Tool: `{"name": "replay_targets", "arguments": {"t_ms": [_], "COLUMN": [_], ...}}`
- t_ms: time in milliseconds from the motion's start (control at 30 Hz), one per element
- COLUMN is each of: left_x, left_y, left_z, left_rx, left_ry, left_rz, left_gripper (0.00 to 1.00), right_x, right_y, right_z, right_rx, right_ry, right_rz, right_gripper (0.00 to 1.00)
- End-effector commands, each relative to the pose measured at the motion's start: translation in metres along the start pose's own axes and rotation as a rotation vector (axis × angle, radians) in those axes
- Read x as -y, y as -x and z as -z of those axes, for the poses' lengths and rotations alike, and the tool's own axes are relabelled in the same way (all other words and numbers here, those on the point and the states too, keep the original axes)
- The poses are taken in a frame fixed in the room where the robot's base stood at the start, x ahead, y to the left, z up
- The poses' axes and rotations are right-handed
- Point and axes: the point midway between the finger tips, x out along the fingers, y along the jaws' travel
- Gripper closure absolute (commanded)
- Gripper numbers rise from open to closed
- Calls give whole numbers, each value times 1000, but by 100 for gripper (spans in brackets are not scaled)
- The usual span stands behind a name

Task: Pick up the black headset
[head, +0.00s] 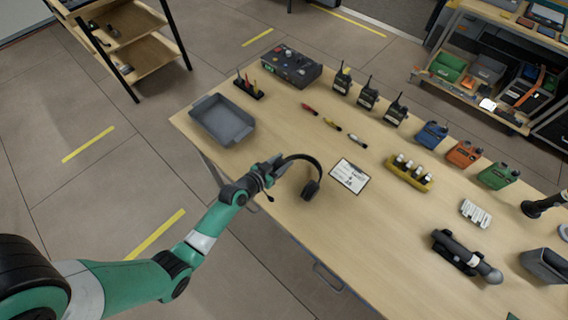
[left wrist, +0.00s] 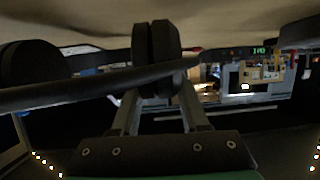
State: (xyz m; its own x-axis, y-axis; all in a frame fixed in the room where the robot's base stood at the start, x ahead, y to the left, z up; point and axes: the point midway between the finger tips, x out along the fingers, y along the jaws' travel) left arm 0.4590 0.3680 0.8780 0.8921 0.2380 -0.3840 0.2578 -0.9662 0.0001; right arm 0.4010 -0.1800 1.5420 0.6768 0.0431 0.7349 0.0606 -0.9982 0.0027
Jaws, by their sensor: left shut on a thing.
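The black headset (head: 310,186) is at the left front part of the wooden table in the head view. Its headband arches to the right of my left gripper (head: 272,168), and an ear cup hangs at the right end. My left gripper is shut on the headset near the table's front edge. In the left wrist view the jaws (left wrist: 157,55) are closed together, with a dark bar of the headset (left wrist: 85,88) crossing them. I cannot tell whether the headset touches the table. My right gripper is not in view.
A grey tray (head: 222,122) lies left of the headset and a clipboard (head: 349,176) close to its right. The front middle of the table is clear.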

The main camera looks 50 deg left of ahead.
Motion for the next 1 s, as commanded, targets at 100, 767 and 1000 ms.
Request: {"name": "replay_targets", "arguments": {"t_ms": [100, 767, 1000], "left_x": [2, 18, 18], "left_y": [20, 170, 172], "left_z": [24, 51, 51], "left_rx": [-4, -2, -2], "left_ry": [2, 1, 0], "left_rz": [2, 2, 0], "left_gripper": [100, 100, 100], "right_x": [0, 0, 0], "right_y": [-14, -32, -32], "right_z": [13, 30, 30], "right_rx": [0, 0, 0], "right_ry": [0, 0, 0], "right_rz": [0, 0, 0], "right_gripper": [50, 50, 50]}}
